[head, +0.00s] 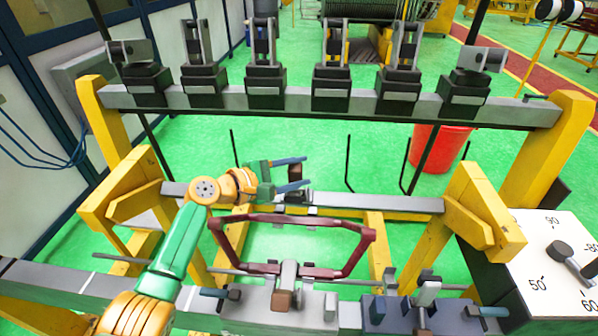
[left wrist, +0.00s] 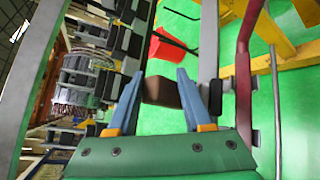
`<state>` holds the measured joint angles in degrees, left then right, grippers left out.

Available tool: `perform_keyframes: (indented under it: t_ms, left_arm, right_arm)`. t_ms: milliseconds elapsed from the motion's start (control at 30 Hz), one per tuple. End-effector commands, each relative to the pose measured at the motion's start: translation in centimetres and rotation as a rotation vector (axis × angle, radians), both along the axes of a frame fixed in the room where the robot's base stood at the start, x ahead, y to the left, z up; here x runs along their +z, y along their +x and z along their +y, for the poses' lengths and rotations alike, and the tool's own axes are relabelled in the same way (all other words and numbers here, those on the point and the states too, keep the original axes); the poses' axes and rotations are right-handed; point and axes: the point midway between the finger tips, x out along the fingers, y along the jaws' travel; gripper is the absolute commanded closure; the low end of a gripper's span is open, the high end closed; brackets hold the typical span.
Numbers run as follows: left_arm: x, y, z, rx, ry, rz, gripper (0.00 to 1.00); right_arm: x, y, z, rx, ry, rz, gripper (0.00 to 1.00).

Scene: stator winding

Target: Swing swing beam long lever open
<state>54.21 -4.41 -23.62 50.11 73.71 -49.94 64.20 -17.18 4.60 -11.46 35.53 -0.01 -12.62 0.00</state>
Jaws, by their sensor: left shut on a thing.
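My left gripper (head: 292,173) reaches in from the left, above the grey swing beam (head: 405,203) in the middle of the rig. Its two blue fingers are shut on a small brown block (left wrist: 160,92), seen between them in the left wrist view. The block looks like the grip of the beam's long lever; the rest of that lever is mostly hidden by the gripper, so its angle is hard to tell. Below the gripper is a dark red hexagonal coil (head: 350,228), apart from the fingers. My right gripper is not in view.
A rear beam (head: 230,98) carries several upright clamps. Yellow posts (head: 490,210) stand at both sides. The front beam holds clamp blocks with levers (head: 425,290). A red bin (head: 440,148) stands behind on the green floor. A dial panel (head: 555,265) is at right.

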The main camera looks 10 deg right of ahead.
Motion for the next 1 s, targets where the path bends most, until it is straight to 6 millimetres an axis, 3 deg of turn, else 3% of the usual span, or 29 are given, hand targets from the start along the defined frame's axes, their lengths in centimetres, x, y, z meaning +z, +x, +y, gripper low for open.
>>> perform_keyframes:
  t_ms: [333,367,433,767,1000]
  left_arm:
    - [-0.4,0.2,0.3,0.008,0.011,-0.001,1.0]
    - [-0.4,0.2,0.3,0.008,0.011,-0.001,0.47]
    - [-0.4,0.2,0.3,0.007,0.01,-0.001,0.3]
    - [-0.3,0.1,0.3,0.006,0.009,0.001,0.3]
    - [0.6,-1.1,2.3,0.007,0.009,-0.005,0.3]
  right_arm:
    - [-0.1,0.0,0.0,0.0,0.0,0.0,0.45]
    - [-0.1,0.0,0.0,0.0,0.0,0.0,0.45]
    - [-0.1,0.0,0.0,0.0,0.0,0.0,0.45]
    - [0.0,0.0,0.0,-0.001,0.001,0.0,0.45]
    - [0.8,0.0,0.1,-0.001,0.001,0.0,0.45]
